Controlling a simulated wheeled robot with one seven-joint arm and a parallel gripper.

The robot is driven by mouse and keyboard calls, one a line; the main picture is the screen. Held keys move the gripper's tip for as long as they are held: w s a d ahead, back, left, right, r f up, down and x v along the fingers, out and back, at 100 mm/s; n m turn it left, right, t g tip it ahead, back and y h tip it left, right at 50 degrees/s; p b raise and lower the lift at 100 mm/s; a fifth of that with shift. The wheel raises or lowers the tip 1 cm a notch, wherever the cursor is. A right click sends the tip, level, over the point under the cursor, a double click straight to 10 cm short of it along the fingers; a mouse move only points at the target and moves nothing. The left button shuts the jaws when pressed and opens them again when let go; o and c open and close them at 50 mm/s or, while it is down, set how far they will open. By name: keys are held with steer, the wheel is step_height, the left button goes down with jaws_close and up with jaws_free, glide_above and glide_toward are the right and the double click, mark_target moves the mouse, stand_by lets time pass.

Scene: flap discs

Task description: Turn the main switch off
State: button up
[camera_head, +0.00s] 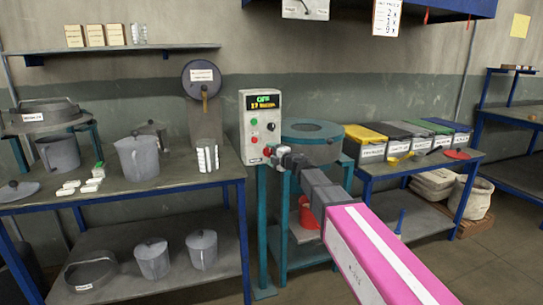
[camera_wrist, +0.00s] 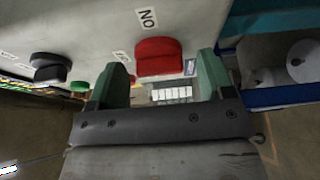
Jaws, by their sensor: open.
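A pale control box (camera_head: 260,122) with a lit display, a red button and a green button stands at the centre of the head view. A red main switch knob (camera_head: 268,152) sits low on its front. In the wrist view, the red knob (camera_wrist: 158,57) is just ahead of and between my fingertips, with a label reading ON beside it. My gripper (camera_head: 277,158) is at the box, its jaws open; in the wrist view my gripper (camera_wrist: 161,80) has a green-grey finger on each side of the knob. I cannot tell whether they touch it.
A black knob (camera_wrist: 50,67) and a green button (camera_wrist: 79,87) lie left of the red knob. A teal round-topped stand (camera_head: 313,131) is close to the right of the box. A table with jugs (camera_head: 137,158) stands left; colour-lidded bins (camera_head: 365,145) stand right.

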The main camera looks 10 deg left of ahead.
steer(key=v, duration=1)
steer(key=shift+s+d, duration=0.2)
steer(key=shift+d, duration=0.1)
steer(key=w+d+f+m+t+h, duration=0.2)
steer(key=d+f+m+h, duration=0.6)
steer(key=d, duration=0.4)
steer(key=w+d+f+m+t+h, duration=0.15)
steer(key=d+f+m+h, duration=0.45)
steer(key=d+m, duration=0.6)
steer(key=s+d+f+m+g+h, duration=0.3)
steer(key=s+d+f+m+g, duration=0.25)
steer(key=s+d+f, duration=0.35)
steer(key=s+d+f+m+g+y, duration=0.2)
steer(key=s+f+g, duration=0.6)
steer(key=s, duration=0.5)
steer(key=shift+f+m, duration=0.75)
steer(key=shift+f, duration=0.1)
steer(key=shift+d, duration=0.1)
